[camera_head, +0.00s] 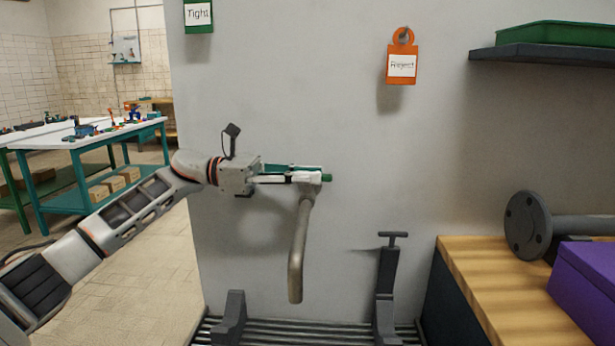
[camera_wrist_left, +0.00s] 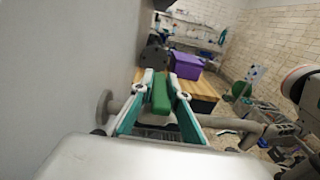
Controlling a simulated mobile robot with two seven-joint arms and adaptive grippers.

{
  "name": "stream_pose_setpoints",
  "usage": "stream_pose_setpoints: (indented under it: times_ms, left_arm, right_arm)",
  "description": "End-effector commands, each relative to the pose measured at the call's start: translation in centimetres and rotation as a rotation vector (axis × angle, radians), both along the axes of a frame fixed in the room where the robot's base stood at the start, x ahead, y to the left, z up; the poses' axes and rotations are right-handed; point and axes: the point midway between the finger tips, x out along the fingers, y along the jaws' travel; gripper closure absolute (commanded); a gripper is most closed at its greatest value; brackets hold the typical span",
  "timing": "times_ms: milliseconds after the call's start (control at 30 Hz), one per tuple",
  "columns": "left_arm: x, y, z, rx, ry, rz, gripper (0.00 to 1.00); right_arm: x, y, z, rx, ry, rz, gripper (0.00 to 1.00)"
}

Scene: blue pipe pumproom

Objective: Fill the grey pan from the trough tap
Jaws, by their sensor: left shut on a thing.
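The tap's bent grey spout (camera_head: 298,255) comes off the pale wall and points down, with no water visible below its mouth. My left gripper (camera_head: 312,178) is shut on the tap's green handle (camera_head: 327,178) at the top of the spout. In the left wrist view the green handle (camera_wrist_left: 161,95) sits between the two fingers. The trough's slatted grating (camera_head: 300,334) lies below, at the bottom edge of the head view. I see no grey pan in either view. My right gripper is not in the head view.
Two dark upright brackets (camera_head: 386,290) (camera_head: 233,315) stand on the grating. At right a wooden bench (camera_head: 480,290) carries a grey flanged pipe (camera_head: 528,225) and a purple box (camera_head: 590,285). Orange (camera_head: 401,65) and green (camera_head: 198,15) tags hang on the wall. Open floor lies left.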

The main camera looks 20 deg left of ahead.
Motion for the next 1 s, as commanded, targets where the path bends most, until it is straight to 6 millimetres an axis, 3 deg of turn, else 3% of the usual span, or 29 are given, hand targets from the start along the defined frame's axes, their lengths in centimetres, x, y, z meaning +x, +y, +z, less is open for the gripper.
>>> stream_pose_setpoints:
  times_ms: [67,100,133,167,567,667,1000]
  left_arm:
    - [-0.1,-0.1,-0.2,0.001,0.004,-0.005,1.0]
    - [-0.1,-0.2,-0.2,0.0,0.004,-0.005,0.77]
    - [-0.1,-0.2,-0.2,0.0,0.004,-0.005,0.69]
    - [-0.1,-0.2,-0.2,0.0,0.004,-0.005,0.68]
    - [-0.1,0.4,0.0,0.0,0.001,-0.001,0.68]
    - [-0.4,1.5,-0.1,0.0,0.002,0.001,0.68]
    - [-2.0,8.1,-0.1,0.0,0.002,0.001,0.68]
  right_arm:
    - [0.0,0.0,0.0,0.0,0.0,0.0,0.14]
    - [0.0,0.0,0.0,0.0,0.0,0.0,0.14]
    - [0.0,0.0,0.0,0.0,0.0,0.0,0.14]
    - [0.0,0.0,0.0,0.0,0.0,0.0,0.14]
    - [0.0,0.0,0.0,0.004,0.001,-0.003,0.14]
    - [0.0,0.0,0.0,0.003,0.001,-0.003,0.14]
    - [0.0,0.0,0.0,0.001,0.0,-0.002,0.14]
